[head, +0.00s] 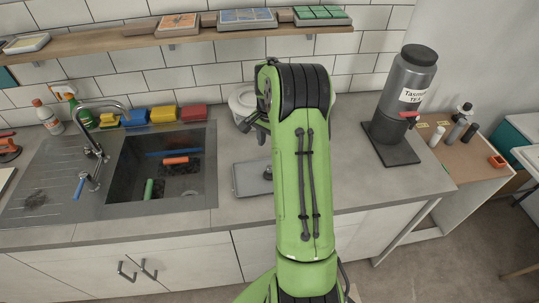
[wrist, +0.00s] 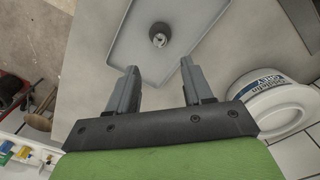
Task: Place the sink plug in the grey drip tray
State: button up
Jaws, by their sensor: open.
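The grey drip tray (head: 246,186) lies on the counter to the right of the sink, partly hidden by my arm. In the wrist view the tray (wrist: 195,18) fills the top middle. The sink plug (head: 267,174), a small dark round piece, sits inside the tray; the wrist view shows the plug (wrist: 159,36) on the tray floor, apart from the walls. My gripper (wrist: 159,66) is open and empty, its two fingers apart with the plug beyond their tips. In the head view my arm hides most of the gripper.
The sink (head: 135,181) holds several coloured items left of the tray. A grey tea dispenser (head: 404,100) stands on a dark base at right. A wall shelf (head: 110,41) runs above.

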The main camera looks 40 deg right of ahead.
jog(key=s+a+r+n+t+h, duration=0.1)
jog(key=s+a+r+n, duration=0.25)
jog(key=a+r, duration=0.45)
jog(key=s+a+r+n+t, duration=0.1)
jog(key=s+a+r+n, duration=0.1)
jog(key=a+r+n, duration=0.4)
jog(key=s+a+r+n+t, duration=0.1)
jog(key=s+a+n, duration=0.2)
jog(key=s+a, duration=0.3)
jog(key=s+a+r+n+t+y, duration=0.1)
jog(key=s+a+n+t, duration=0.1)
jog(key=s+a, duration=0.4)
jog(key=s+n, duration=0.1)
jog(key=s, duration=0.2)
jog(key=shift+s+a+r+t, duration=0.15)
jog(key=shift+a+r+t, duration=0.15)
jog(key=shift+a+r, duration=0.1)
jog(key=shift+f, duration=0.1)
jog(key=shift+c, duration=0.3)
